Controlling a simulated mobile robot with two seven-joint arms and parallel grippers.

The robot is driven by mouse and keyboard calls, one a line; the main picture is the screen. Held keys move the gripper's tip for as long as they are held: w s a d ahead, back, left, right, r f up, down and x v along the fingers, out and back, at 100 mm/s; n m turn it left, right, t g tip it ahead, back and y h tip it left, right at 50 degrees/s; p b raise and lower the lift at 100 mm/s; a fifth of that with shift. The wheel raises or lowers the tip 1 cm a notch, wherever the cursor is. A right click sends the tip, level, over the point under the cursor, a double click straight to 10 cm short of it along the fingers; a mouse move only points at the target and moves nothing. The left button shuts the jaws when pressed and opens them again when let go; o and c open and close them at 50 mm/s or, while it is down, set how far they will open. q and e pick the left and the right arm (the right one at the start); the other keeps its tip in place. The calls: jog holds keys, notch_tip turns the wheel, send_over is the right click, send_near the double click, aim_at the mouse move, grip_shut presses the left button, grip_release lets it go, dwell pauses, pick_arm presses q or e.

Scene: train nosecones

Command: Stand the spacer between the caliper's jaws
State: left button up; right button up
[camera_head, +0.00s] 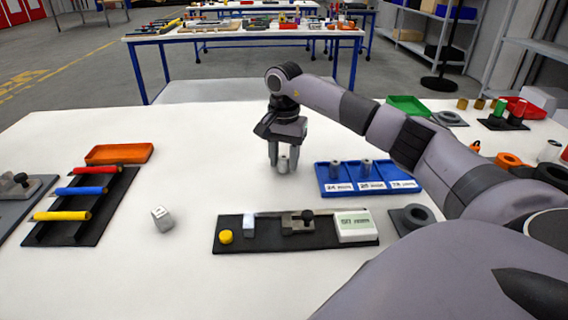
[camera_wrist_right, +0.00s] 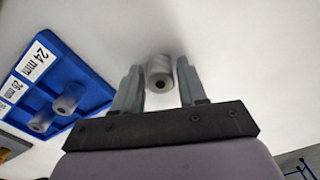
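A grey cylindrical spacer (camera_head: 284,163) stands upright on the white table behind the caliper. My right gripper (camera_head: 284,158) points down over it, one finger on each side. In the right wrist view the spacer (camera_wrist_right: 159,72) is between the fingers (camera_wrist_right: 160,88), with a narrow gap showing, so the gripper looks open. The caliper (camera_head: 298,222) lies on a black base, with a pale block (camera_head: 249,225) at its left, a sliding part with a dark knob, and a white display (camera_head: 355,225). The space between the pale block and slider looks empty. My left gripper is not in view.
A blue labelled tray (camera_head: 352,188) right of the gripper holds two more spacers. A yellow button (camera_head: 225,237) is on the caliper base's left end. A grey cube (camera_head: 161,218) and a black rack (camera_head: 62,226) of coloured bars stand left. The table between is clear.

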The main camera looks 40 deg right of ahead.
aim_at(284, 156)
grip_shut()
notch_tip(284, 156, up, 20)
jog(key=p, duration=0.3)
jog(key=shift+p, duration=0.3)
